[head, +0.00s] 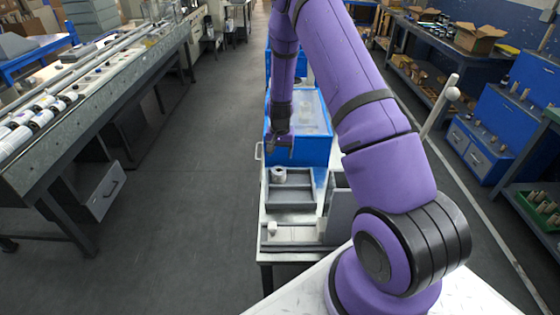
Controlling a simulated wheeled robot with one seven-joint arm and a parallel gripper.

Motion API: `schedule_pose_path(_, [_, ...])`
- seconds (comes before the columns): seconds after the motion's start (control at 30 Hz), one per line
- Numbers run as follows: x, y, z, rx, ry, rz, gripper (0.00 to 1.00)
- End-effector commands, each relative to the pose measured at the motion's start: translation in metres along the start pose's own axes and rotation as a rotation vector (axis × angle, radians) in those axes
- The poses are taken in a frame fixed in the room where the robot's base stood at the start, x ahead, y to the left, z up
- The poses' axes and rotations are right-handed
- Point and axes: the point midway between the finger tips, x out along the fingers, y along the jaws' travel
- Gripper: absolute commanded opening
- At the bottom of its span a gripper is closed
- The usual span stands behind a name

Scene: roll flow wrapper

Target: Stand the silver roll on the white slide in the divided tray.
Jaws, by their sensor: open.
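The grey divided tray (290,196) lies on the white-topped cart below the middle of the picture. A small silver-white roll (279,175) appears to stand upright in its far left part. My gripper (283,149) points down beyond the tray, in front of the blue bin, and is apart from the roll. It looks open and empty, though its fingertips are small and dark. I cannot clearly make out the white slide. A small pale round-ended piece (272,228) sits at the near left of the cart top.
A blue bin (320,152) with a clear top stands behind the tray. A grey upright panel (340,208) stands right of the tray. A long machine (85,100) with several labelled rolls runs along the left. The floor (190,215) between is clear.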

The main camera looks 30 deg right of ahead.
Motion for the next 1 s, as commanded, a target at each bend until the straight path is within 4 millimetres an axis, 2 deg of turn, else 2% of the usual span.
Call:
schedule_pose_path(0.17, [-0.014,-0.001,0.001,-0.003,0.002,-0.002,0.68])
schedule_pose_path(0.27, [-0.029,-0.004,0.003,-0.015,0.009,-0.010,0.68])
schedule_pose_path(0.57, [-0.121,-0.018,0.024,-0.100,0.052,-0.057,0.68])
schedule_pose_path(0.7, [-0.164,-0.022,0.040,-0.144,0.073,-0.077,0.68])
schedule_pose_path(1.0, [-0.247,-0.021,0.082,-0.242,0.122,-0.115,0.68])
